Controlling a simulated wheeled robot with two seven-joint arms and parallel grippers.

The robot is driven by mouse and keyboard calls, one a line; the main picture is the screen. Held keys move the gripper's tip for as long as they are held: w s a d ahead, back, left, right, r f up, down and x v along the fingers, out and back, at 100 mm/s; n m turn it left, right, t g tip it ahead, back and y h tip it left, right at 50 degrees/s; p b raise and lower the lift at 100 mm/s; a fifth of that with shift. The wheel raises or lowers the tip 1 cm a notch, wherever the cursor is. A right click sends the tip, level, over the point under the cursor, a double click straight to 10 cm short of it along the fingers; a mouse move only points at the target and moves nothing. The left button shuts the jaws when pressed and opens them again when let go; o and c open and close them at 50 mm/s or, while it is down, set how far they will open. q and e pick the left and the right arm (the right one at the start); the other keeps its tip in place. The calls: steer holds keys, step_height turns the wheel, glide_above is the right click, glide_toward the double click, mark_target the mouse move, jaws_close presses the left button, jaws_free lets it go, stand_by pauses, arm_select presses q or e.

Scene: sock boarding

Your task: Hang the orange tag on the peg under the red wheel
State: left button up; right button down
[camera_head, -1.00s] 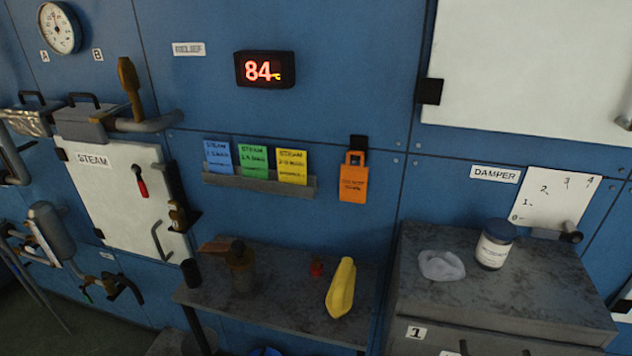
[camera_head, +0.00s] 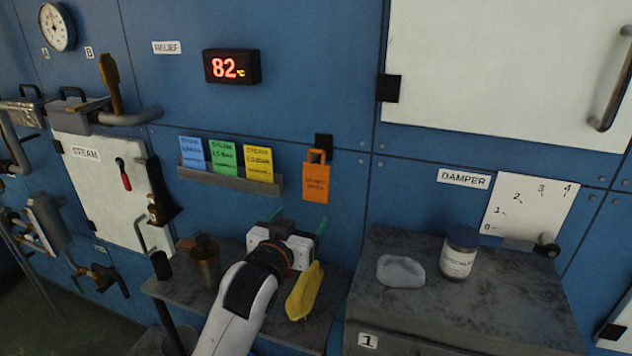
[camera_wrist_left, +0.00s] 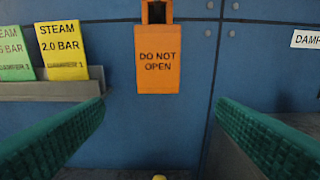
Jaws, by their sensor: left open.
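The orange tag (camera_head: 316,182) hangs on a black holder (camera_head: 323,142) on the blue wall, right of the card rack. In the left wrist view the tag (camera_wrist_left: 157,58) reads "DO NOT OPEN" and lies ahead between the fingers, higher than their tips. My left gripper (camera_head: 298,224) is open and empty, below and in front of the tag, with its green fingers apart and not touching it. In the left wrist view both fingers (camera_wrist_left: 160,108) frame the bare wall below the tag. No red wheel or peg under one can be made out. My right gripper is not in view.
A rack (camera_head: 230,179) holds blue, green and yellow cards left of the tag. Below, a shelf (camera_head: 172,288) carries a yellow object (camera_head: 304,291) and a brown canister (camera_head: 205,262).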

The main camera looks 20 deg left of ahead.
mark_target(315, 180)
arm_select(q)
steer(key=shift+t, duration=0.5)
steer(key=w+r, duration=0.1)
steer(key=w, duration=0.1)
steer(key=w+r+p, duration=0.1)
steer(key=w, duration=0.1)
steer(key=w+r, duration=0.1)
steer(key=w, duration=0.2)
steer(key=shift+d+r+p, duration=0.15)
steer(key=shift+r+p, duration=0.15)
steer(key=shift+r, duration=0.1)
steer(key=w+p, duration=0.1)
steer(key=w, duration=0.4)
steer(key=shift+w+p, duration=0.15)
steer(key=shift+p, duration=0.25)
steer(key=shift+w+f, duration=0.15)
steer(key=shift+w, duration=0.1)
steer(key=shift+s, duration=0.1)
steer(key=c, duration=1.1)
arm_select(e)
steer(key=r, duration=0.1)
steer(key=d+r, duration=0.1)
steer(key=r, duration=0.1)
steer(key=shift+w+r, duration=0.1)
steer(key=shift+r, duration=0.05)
